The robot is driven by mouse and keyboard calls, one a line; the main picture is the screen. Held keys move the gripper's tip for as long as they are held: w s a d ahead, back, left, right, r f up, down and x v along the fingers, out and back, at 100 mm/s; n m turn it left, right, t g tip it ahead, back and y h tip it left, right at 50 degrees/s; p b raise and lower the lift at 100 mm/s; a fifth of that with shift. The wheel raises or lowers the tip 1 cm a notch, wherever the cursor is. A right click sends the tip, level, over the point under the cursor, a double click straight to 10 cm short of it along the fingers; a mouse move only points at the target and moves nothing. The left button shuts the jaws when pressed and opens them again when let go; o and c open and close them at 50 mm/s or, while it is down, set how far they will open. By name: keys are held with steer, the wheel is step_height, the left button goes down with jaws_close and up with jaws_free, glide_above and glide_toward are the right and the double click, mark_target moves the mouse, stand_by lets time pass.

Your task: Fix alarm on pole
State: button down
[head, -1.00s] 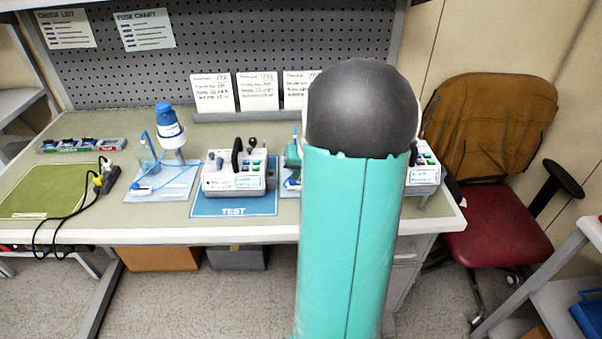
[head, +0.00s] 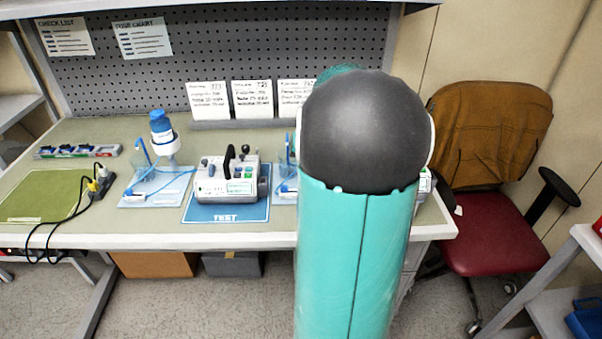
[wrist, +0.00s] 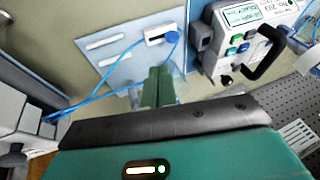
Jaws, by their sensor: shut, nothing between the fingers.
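A white and grey pump (head: 215,186) with a black handle and a small screen stands on the blue TEST mat (head: 232,212). A second pump (head: 424,185) shows only as a sliver at the right of my arm. In the wrist view, a pump (wrist: 244,30) with a lit screen and black handle is at upper right; I cannot tell which one it is. My gripper (wrist: 159,85) is shut and empty, over a pale blue tray (wrist: 122,60) with a blue tube. My arm hides the gripper in the head view. I cannot pick out a pole or which pump is alarming.
A blue-and-white bottle-like item (head: 162,128) stands above a tray at left. A power strip (head: 100,185) with black cables lies by a green mat (head: 38,192). Cards (head: 252,99) stand along the back. A chair (head: 490,215) is at right.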

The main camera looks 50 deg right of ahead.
steer(key=v, duration=0.5)
steer(key=shift+s+r, duration=0.1)
steer(key=shift+r, duration=0.2)
steer(key=a+r+n, duration=0.2)
steer(key=a+n, duration=0.1)
steer(key=a, duration=1.2)
steer(key=a+r+n, duration=0.3)
steer(key=a, duration=1.1)
steer(key=s+a+f+n, duration=0.1)
steer(key=s+a+n, duration=0.2)
steer(key=s+a, duration=0.3)
steer(key=a, duration=0.4)
steer(key=shift+s+f+t+y, duration=0.25)
steer(key=shift+s+t+y, duration=0.05)
steer(key=shift+s+t, duration=0.1)
steer(key=shift+d, duration=0.1)
